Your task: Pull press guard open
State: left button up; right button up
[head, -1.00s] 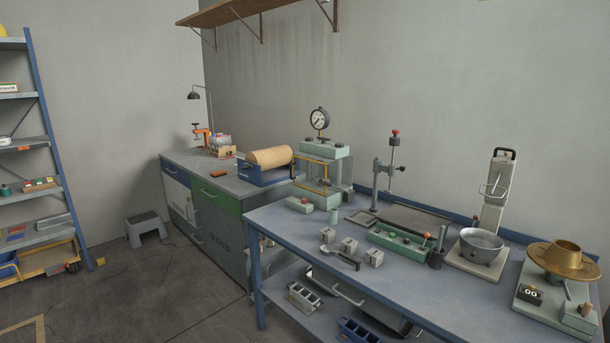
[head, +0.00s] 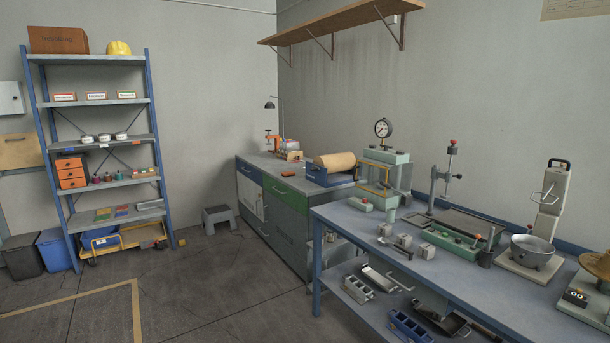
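The press (head: 387,156) stands at the far left end of the blue bench, with pale green top and base blocks and a round dial gauge (head: 383,128) above it. Its guard (head: 374,179) is a clear panel in a yellow frame at the front left of the press. The guard appears to cover the front, but it is too small to tell exactly how it sits. Neither of my grippers is in view.
The blue bench (head: 460,278) holds several cubes, a green fixture (head: 455,242), a drill-like stand (head: 447,177) and a metal pot (head: 531,251). A grey cabinet (head: 282,229) adjoins its far end. The floor (head: 225,280) in front is clear; shelving (head: 101,154) stands left.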

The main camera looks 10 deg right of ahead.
aim_at(368, 178)
jog(key=u, duration=0.15)
jog(key=i, duration=1.05)
jog(key=u, duration=0.1)
